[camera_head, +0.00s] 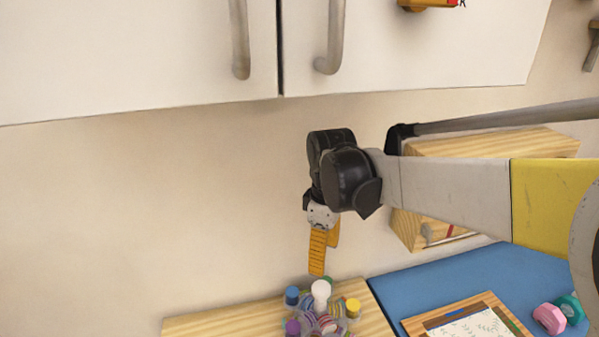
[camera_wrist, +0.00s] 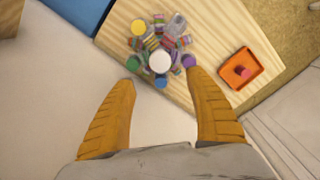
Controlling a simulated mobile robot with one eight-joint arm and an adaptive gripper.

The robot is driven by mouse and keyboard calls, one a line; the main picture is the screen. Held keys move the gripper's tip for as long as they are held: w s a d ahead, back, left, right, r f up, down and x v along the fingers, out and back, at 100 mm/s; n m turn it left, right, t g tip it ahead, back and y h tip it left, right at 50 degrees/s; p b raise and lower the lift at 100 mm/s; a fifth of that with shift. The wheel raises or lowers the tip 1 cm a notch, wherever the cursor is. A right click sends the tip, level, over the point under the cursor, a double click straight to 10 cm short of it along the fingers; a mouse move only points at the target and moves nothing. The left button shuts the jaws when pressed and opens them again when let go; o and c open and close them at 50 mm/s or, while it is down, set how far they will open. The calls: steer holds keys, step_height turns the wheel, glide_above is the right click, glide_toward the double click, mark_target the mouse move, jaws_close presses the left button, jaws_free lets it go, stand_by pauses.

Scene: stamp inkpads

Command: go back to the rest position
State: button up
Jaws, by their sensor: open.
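My gripper (camera_head: 321,262) has orange ribbed fingers and hangs pointing down above the wooden board in the head view. In the wrist view my gripper (camera_wrist: 162,75) is open, its two fingers spread wide with nothing between them. Past the fingertips is a cluster of stamps with coloured round tops, including a white top (camera_wrist: 160,62), a purple one (camera_wrist: 189,61) and a green one (camera_wrist: 134,63). The cluster also shows in the head view, with its white top (camera_head: 320,290) below the fingers. The fingers look apart from the stamps.
The stamps stand on a wooden board (camera_wrist: 215,30). An orange inkpad tray (camera_wrist: 240,76) with a pink-red piece lies to the right. In the head view are a blue mat (camera_head: 400,300), a framed picture (camera_head: 470,320), pink (camera_head: 549,318) and teal items, a wooden box and an overhead cabinet (camera_head: 150,50).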

steer(key=s+d+m+t, duration=0.3)
steer(key=s+d+m, duration=0.2)
steer(key=s+m, duration=0.1)
steer(key=s+d+m+t+b, duration=0.1)
steer(key=s+d+m+t, duration=0.3)
steer(key=s, duration=0.5)
steer(key=shift+d+r+m, duration=0.4)
steer(key=shift+d+m, duration=0.2)
steer(key=shift+m, duration=0.6)
steer(key=shift+w, duration=0.1)
